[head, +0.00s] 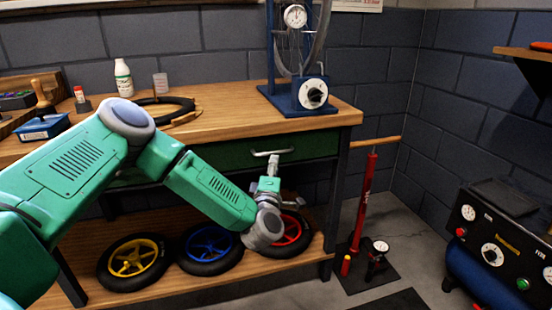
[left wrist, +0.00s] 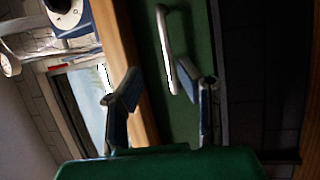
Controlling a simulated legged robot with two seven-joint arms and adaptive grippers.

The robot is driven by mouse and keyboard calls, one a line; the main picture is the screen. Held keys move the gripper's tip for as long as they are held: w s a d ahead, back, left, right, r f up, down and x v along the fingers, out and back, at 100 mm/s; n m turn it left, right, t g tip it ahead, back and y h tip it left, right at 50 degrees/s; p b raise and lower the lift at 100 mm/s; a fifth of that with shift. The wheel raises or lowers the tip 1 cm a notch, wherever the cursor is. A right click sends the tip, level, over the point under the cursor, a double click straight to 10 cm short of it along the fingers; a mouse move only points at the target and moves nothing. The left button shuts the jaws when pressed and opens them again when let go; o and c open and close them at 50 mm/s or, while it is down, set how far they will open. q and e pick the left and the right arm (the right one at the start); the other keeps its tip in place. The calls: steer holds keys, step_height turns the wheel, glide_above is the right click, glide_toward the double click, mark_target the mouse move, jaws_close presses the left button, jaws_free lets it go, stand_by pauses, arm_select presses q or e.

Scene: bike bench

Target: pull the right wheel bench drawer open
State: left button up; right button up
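The right bench drawer (head: 233,153) has a dark green front and sits flush under the bench top in the head view. Its pale metal bar handle (head: 270,153) is on the front. My left gripper (head: 272,167) is just below and in front of that handle. In the left wrist view the drawer front (left wrist: 196,35) is turned on its side, and the handle (left wrist: 166,45) lies ahead of the gap between my left gripper's fingers (left wrist: 160,78), nearer the right finger. The fingers are apart; I cannot tell whether one touches the handle. My right gripper is not in view.
The wooden bench top (head: 225,118) carries a blue truing stand (head: 300,95), a white bottle (head: 123,78) and a black tyre (head: 160,108). Several small wheels, including a blue one (head: 208,246), lie on the lower shelf. A red pump (head: 363,205) and compressor (head: 500,240) stand right.

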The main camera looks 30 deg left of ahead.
mark_target(273, 152)
arm_select(q)
steer(key=w+a+b, duration=0.1)
steer(key=w+a, duration=0.4)
steer(key=a, duration=0.1)
steer(key=shift+w+f, duration=0.1)
steer(key=shift+w, duration=0.25)
steer(key=shift+w+d, duration=0.15)
steer(key=shift+d, duration=0.05)
steer(key=shift+d+r, duration=0.5)
steer(key=shift+d, duration=0.35)
steer(key=c, duration=0.5)
steer(key=shift+a+f, duration=0.1)
steer(key=shift+a, duration=0.15)
jaws_close()
steer(key=shift+a+f, duration=0.2)
steer(key=shift+a, duration=0.25)
steer(key=shift+d, duration=0.1)
